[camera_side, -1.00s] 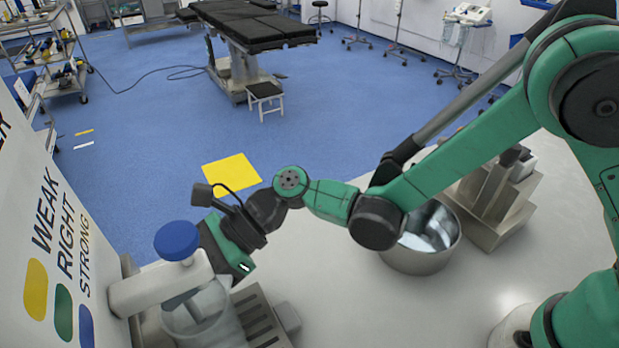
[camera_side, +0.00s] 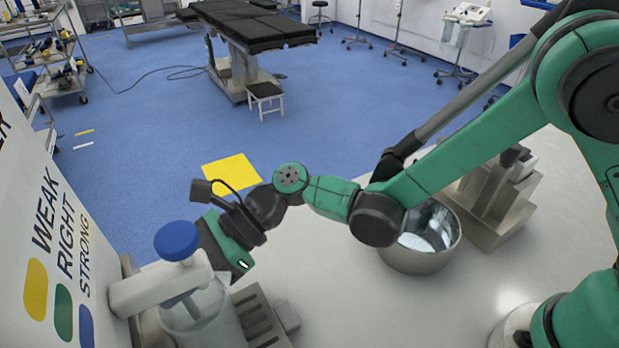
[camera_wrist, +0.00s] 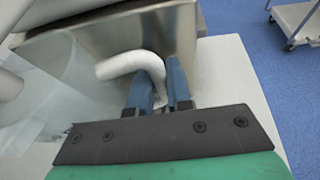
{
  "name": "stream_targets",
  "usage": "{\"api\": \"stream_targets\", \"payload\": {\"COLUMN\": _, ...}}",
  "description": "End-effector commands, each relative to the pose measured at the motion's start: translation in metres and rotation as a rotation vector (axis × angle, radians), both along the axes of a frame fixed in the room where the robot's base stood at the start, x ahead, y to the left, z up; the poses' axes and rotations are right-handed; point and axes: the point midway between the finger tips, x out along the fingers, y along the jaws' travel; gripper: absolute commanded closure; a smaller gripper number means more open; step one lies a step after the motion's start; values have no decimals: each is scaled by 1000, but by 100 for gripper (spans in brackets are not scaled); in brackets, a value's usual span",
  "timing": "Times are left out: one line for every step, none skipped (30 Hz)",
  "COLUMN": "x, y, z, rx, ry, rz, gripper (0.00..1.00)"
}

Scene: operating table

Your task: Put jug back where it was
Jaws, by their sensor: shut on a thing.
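The clear jug (camera_side: 208,322) is at the lower left in the side view, in front of the white machine arm with the blue knob. In the wrist view the see-through jug body (camera_wrist: 45,85) is at the left. Its white curved handle (camera_wrist: 130,66) reaches right, in between my gripper's blue fingers. My gripper (camera_wrist: 160,90) is shut on that handle. In the side view the fingertips are hidden behind the machine and jug. The jug's base is not clearly visible.
The blue knob (camera_side: 177,241) and white machine arm (camera_side: 150,290) stand close to my wrist. A slotted grey tray (camera_side: 262,322) lies beside the jug. A metal pot (camera_side: 425,255) and a stepped metal block (camera_side: 490,205) stand farther right. The front middle of the white table is clear.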

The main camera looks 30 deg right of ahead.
Motion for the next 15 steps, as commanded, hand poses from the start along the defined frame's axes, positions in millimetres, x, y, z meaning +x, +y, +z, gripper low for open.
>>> {"api": "stream_targets", "payload": {"x": 0, "y": 0, "z": 4, "rx": 1, "ry": 0, "rz": 0, "gripper": 100}}
{"api": "stream_targets", "payload": {"x": 0, "y": 0, "z": 7, "rx": 1, "ry": 0, "rz": 1, "gripper": 100}}
{"api": "stream_targets", "payload": {"x": 0, "y": 0, "z": 11, "rx": 1, "ry": 0, "rz": 1, "gripper": 100}}
{"api": "stream_targets", "payload": {"x": 1, "y": -5, "z": 11, "rx": 1, "ry": 1, "rz": -3, "gripper": 100}}
{"api": "stream_targets", "payload": {"x": 2, "y": -12, "z": 10, "rx": 1, "ry": 2, "rz": -3, "gripper": 100}}
{"api": "stream_targets", "payload": {"x": 3, "y": -20, "z": 10, "rx": 1, "ry": 1, "rz": -5, "gripper": 100}}
{"api": "stream_targets", "payload": {"x": 3, "y": -27, "z": 10, "rx": 1, "ry": 1, "rz": -5, "gripper": 100}}
{"api": "stream_targets", "payload": {"x": 3, "y": -34, "z": 10, "rx": 2, "ry": 1, "rz": -6, "gripper": 100}}
{"api": "stream_targets", "payload": {"x": 5, "y": -43, "z": 10, "rx": 1, "ry": 1, "rz": -7, "gripper": 100}}
{"api": "stream_targets", "payload": {"x": 5, "y": -51, "z": 10, "rx": 1, "ry": 1, "rz": -6, "gripper": 100}}
{"api": "stream_targets", "payload": {"x": 6, "y": -58, "z": 10, "rx": 1, "ry": 1, "rz": -7, "gripper": 100}}
{"api": "stream_targets", "payload": {"x": 7, "y": -69, "z": 10, "rx": 1, "ry": 1, "rz": -7, "gripper": 100}}
{"api": "stream_targets", "payload": {"x": 8, "y": -77, "z": 10, "rx": 1, "ry": 1, "rz": -7, "gripper": 100}}
{"api": "stream_targets", "payload": {"x": 8, "y": -85, "z": 10, "rx": 1, "ry": 0, "rz": -8, "gripper": 100}}
{"api": "stream_targets", "payload": {"x": 8, "y": -96, "z": 10, "rx": 2, "ry": 1, "rz": -8, "gripper": 100}}
